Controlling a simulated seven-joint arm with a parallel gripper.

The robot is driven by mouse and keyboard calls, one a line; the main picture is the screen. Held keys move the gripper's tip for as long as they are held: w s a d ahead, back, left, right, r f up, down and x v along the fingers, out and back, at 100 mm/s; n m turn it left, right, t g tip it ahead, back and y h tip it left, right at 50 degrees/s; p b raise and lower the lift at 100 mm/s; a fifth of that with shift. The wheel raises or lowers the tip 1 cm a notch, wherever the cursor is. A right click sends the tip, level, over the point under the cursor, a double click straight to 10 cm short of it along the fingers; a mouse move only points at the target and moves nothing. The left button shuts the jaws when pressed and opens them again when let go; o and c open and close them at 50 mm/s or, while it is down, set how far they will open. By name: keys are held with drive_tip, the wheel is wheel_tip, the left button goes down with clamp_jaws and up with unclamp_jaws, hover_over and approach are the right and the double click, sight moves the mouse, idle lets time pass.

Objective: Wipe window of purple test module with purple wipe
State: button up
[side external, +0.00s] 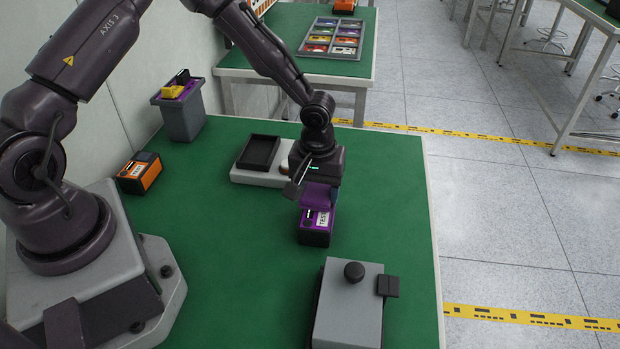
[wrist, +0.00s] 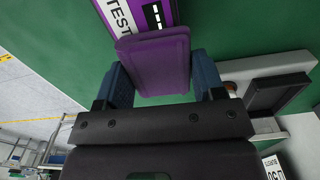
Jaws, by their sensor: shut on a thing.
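The purple test module (side external: 316,233), with a black body and a white TEST label, sits on the green table. It also shows at the top of the wrist view (wrist: 172,14). My gripper (wrist: 166,83) is shut on the purple wipe (wrist: 153,58), with a blue finger on each side of it. In the side view the wipe (side external: 319,196) is at the module's top, under my gripper (side external: 318,182). The wipe covers part of the module's top face, so the window is hidden or cannot be made out. I cannot tell whether wipe and module touch.
A grey-white unit with a black tray (side external: 258,151) stands just behind my gripper. A grey box with a black knob (side external: 350,310) is at the front. An orange module (side external: 139,173) and a grey bin (side external: 182,118) are at left. The table's right side is clear.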

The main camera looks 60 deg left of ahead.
drive_tip(key=shift+w+d+r, duration=0.1)
drive_tip(key=shift+w+d, duration=0.2)
drive_tip(key=shift+d, duration=0.05)
drive_tip(key=shift+w+d, duration=0.6)
drive_tip(key=shift+w, duration=0.1)
drive_tip(key=shift+s+a, duration=1.4)
drive_tip(key=shift+s, duration=0.05)
drive_tip(key=shift+s+a, duration=0.1)
drive_tip(key=shift+r, duration=4.05)
drive_tip(key=shift+f, duration=0.1)
